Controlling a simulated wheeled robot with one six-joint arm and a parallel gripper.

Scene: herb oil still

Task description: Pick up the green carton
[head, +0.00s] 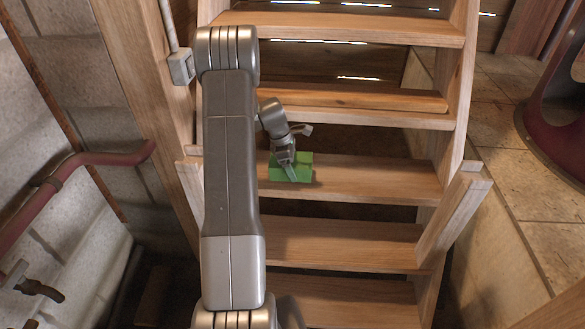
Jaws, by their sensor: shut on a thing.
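The green carton (304,171) is a small bright green box at a wooden stair tread, near the middle of the head view. My gripper (287,166) is at the carton's left part and is shut on it. The gripper reaches down over the carton from above and hides some of its top. The carton is at the tread's surface; I cannot tell whether it rests on it or is slightly lifted.
Wooden stairs (350,240) rise away, with treads above and below the carton. A red pipe rail (95,159) runs along the block wall at left. A grey box (181,68) is on the left post. Tiled floor (500,120) lies at right, beside a dark red rounded object (560,150).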

